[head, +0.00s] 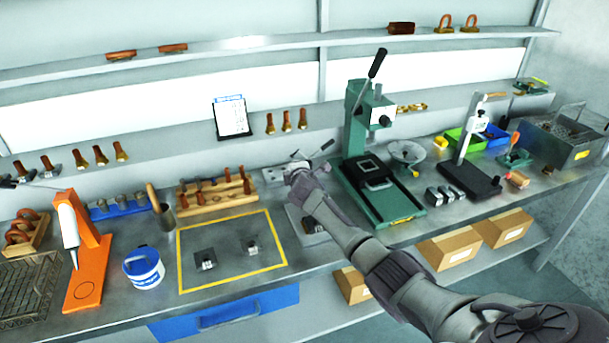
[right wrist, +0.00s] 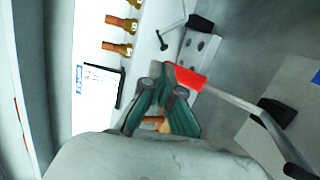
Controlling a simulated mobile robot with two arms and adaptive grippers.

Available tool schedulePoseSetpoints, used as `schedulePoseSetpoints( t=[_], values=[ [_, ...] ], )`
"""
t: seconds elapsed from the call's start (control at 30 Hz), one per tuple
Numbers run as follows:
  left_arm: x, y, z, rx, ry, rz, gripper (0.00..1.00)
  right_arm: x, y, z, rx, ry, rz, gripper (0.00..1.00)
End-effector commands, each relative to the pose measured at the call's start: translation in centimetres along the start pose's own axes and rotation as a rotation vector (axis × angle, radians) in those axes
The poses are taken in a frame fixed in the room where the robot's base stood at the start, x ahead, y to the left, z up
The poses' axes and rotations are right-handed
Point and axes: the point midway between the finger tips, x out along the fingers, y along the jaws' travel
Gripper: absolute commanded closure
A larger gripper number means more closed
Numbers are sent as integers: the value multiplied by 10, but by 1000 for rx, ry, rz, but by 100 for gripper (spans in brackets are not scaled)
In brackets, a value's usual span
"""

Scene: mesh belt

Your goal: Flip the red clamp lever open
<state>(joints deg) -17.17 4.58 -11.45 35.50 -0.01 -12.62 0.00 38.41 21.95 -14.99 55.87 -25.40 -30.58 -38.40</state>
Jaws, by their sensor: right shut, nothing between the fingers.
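In the right wrist view, the red clamp lever (right wrist: 186,78) shows as a red grip on a bent metal bar that runs down to the right. My right gripper (right wrist: 162,90) is shut and empty; its fingertips are right beside the red grip, and I cannot tell whether they touch it. In the head view my right gripper (head: 300,165) is over the bench, left of the green press; the arm and gripper hide most of the clamp, and no red shows there. My left gripper is not in view.
The green press (head: 355,185) with its raised handle stands just right of my gripper. A wooden rack (head: 215,195) stands to the left, behind the yellow-framed area (head: 228,250). A clipboard (head: 231,118) leans at the back. A shelf (head: 280,42) spans above.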

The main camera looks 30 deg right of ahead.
Motion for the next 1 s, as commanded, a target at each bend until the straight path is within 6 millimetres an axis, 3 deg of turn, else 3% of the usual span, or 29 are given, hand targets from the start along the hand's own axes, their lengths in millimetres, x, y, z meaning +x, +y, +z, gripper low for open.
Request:
schedulePoseSetpoints(
  t=[0.8,1.0],
  values=[
    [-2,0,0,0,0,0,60,7,-7,-2,2,2,0,100],
    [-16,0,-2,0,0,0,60,3,7,0,2,1,1,100]
  ],
)
